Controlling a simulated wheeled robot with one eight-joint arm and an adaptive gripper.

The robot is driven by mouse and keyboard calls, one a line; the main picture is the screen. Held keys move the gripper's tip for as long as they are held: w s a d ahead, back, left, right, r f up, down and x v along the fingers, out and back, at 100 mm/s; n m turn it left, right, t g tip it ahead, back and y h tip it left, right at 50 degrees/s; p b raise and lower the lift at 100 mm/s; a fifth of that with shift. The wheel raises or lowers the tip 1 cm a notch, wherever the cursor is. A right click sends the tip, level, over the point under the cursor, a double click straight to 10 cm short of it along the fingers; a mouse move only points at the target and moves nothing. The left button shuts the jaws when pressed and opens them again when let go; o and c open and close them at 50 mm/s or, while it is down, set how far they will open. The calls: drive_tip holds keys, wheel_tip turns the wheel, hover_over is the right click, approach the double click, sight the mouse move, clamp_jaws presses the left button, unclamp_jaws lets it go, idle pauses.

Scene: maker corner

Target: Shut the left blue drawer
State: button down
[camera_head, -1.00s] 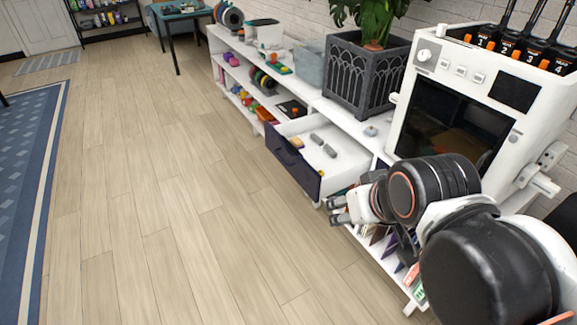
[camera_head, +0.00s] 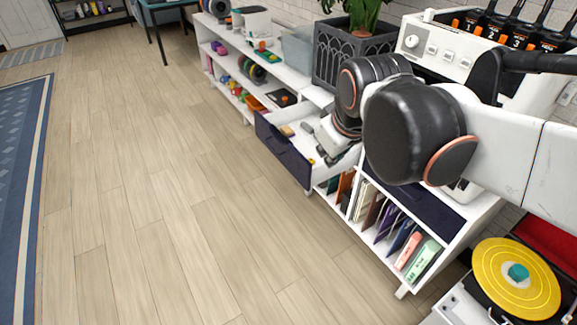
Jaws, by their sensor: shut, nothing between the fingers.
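The left blue drawer (camera_head: 284,152) stands pulled out of the white shelf unit. Its dark blue front faces the floor, and its white tray holds a few small items. My gripper (camera_head: 328,160) is shut and empty, over the right part of the open drawer and behind its front panel. It hides part of the tray. I cannot tell whether it touches the drawer. A second dark blue drawer front (camera_head: 427,207) to the right looks shut, partly hidden by my arm.
A potted plant in a dark planter (camera_head: 340,58) and a white machine (camera_head: 440,45) stand on the unit. Folders and books (camera_head: 385,222) fill the shelf below. A yellow-disc turntable (camera_head: 515,280) is at lower right. The wooden floor (camera_head: 170,220) is clear.

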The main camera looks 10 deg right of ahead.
drive_tip(key=w+a+f+n+g+h, duration=0.1)
drive_tip(key=w+f+n, duration=0.35)
drive_tip(key=w, duration=0.75)
drive_tip(key=w+a+f+n+g, duration=0.15)
drive_tip(key=w+f+n, duration=0.35)
drive_tip(key=w, duration=0.6)
drive_tip(key=w+a+f+n+g+h+p, duration=0.1)
drive_tip(key=w+f+n, duration=0.35)
drive_tip(key=f, duration=0.45)
drive_tip(key=w+a+f+n+g, duration=0.1)
drive_tip(key=w+a+f+n, duration=0.15)
drive_tip(key=w+f, duration=0.55)
drive_tip(key=d+f+b, duration=0.5)
drive_tip(key=d+f, duration=0.1)
drive_tip(key=f, duration=0.6)
drive_tip(key=shift+w+d+n, duration=0.2)
drive_tip(key=shift+d+n, duration=0.15)
drive_tip(key=shift+n, duration=0.1)
